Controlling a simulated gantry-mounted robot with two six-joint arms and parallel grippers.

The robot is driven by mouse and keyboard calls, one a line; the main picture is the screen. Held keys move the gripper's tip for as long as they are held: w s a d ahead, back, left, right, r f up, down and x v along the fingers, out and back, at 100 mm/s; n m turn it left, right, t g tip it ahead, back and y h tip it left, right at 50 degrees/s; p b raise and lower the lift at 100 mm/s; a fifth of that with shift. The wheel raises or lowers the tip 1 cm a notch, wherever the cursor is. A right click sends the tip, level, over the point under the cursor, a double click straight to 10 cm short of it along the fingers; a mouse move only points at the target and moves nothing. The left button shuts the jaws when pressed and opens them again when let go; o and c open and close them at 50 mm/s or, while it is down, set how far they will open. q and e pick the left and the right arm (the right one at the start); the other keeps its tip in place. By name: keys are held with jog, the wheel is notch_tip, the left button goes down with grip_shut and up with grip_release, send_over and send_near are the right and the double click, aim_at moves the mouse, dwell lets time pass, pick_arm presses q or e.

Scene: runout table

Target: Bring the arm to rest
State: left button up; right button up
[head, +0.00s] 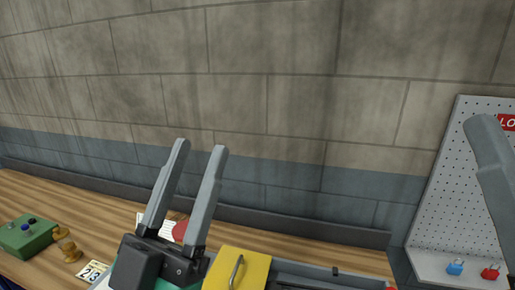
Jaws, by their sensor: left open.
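My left gripper (199,148) stands in the lower middle of the head view, its two long grey fingers pointing up. The fingers are apart, with only the wall showing between their tips. It is open and holds nothing. At the right edge, a single grey finger of my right gripper (488,145) shows, cut off by the frame. Whether that gripper is open or shut cannot be seen.
The wooden table (30,195) holds a green box (26,236) with knobs, brass-coloured pieces (70,251) and a number card (92,271). A yellow plate (255,270) with a handle is beside my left gripper. Blue (455,268) and red (490,272) padlocks are below a pegboard (450,185).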

pick_arm(q)
jog(key=s+a+r+n+t+y, duration=0.25)
jog(key=s+a+r+y, duration=0.25)
jog(key=s+a+y, duration=0.45)
notch_tip(320, 180, up, 27)
jog(key=w+a+n+h+p, duration=0.1)
jog(key=p, duration=2.6)
jog(key=shift+a+g, duration=0.3)
jog(key=shift+g, duration=0.05)
jog(key=shift+r, duration=0.1)
notch_tip(320, 180, down, 31)
jog(key=b, duration=3.1)
jog(key=shift+f, duration=0.2)
